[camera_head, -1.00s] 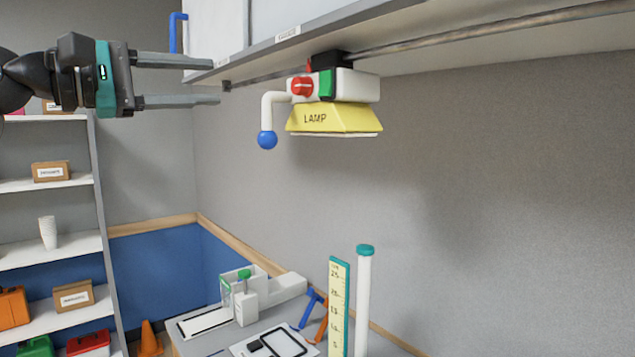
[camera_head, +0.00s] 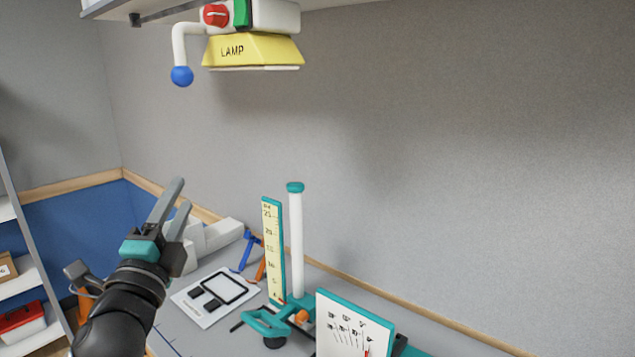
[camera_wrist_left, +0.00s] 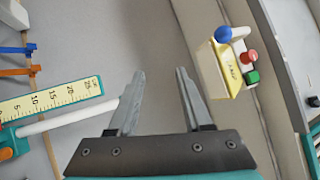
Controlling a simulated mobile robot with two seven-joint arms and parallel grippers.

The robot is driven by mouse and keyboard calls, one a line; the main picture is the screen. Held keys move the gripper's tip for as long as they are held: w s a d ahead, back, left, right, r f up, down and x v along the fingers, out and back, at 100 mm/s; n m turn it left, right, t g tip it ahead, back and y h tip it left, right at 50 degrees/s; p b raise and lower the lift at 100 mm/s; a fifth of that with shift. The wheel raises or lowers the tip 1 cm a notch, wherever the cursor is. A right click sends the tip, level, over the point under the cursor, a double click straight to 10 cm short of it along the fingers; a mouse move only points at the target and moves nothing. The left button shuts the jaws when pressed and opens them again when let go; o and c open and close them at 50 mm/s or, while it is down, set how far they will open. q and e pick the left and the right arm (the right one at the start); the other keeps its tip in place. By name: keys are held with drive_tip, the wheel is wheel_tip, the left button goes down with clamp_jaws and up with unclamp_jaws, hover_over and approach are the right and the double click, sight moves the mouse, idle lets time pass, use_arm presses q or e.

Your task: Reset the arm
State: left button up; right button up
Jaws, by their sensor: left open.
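My left gripper (camera_head: 176,209) is open and empty in the head view, raised in front of the bench's left part with its fingers pointing up and away. The left wrist view shows its two grey fingers (camera_wrist_left: 160,82) apart with nothing between them. A yellow lamp (camera_head: 252,50) marked LAMP hangs under the shelf, with a white arm, a blue ball, a red knob and a green block. It also shows right of the fingers in the left wrist view (camera_wrist_left: 215,72). My right gripper is in neither view.
A yellow ruler (camera_head: 273,250) and a white post (camera_head: 296,245) stand on the bench (camera_head: 215,325). A dial board (camera_head: 350,328) is at the front right. A white mat (camera_head: 215,298) lies near my left arm. Shelves (camera_head: 25,270) stand at the left. The grey wall area is clear.

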use_arm(q)
drive_tip(key=s+f+n+g+y, duration=0.1)
drive_tip(key=s+f+n+g, duration=0.45)
drive_tip(key=f, duration=0.65)
drive_tip(key=s+f+n+g+y, duration=0.2)
drive_tip(key=s+f+n+g, duration=0.3)
drive_tip(key=f, duration=0.7)
drive_tip(key=s+d+f+n+g+h, duration=0.1)
drive_tip(key=s+d+f+n+g, duration=0.25)
drive_tip(key=s+f, duration=0.45)
drive_tip(key=s+d+f+n+g+h, duration=0.25)
drive_tip(key=s+f+g, duration=0.25)
drive_tip(key=s, duration=0.7)
wheel_tip(320, 180, down, 29)
drive_tip(key=s+b, duration=0.2)
drive_tip(key=b, duration=0.5)
drive_tip(key=s+a+f+g+b, duration=0.1)
drive_tip(key=s+f+b, duration=0.1)
drive_tip(key=s+f, duration=0.5)
drive_tip(key=s+a+f+g+b, duration=0.1)
drive_tip(key=s+a+f+b, duration=0.1)
drive_tip(key=s+f, duration=0.6)
wheel_tip(320, 180, down, 3)
drive_tip(key=shift+a+r+y+b, duration=0.2)
drive_tip(key=shift+a+y+b, duration=0.05)
drive_tip(key=shift+y+b, duration=0.2)
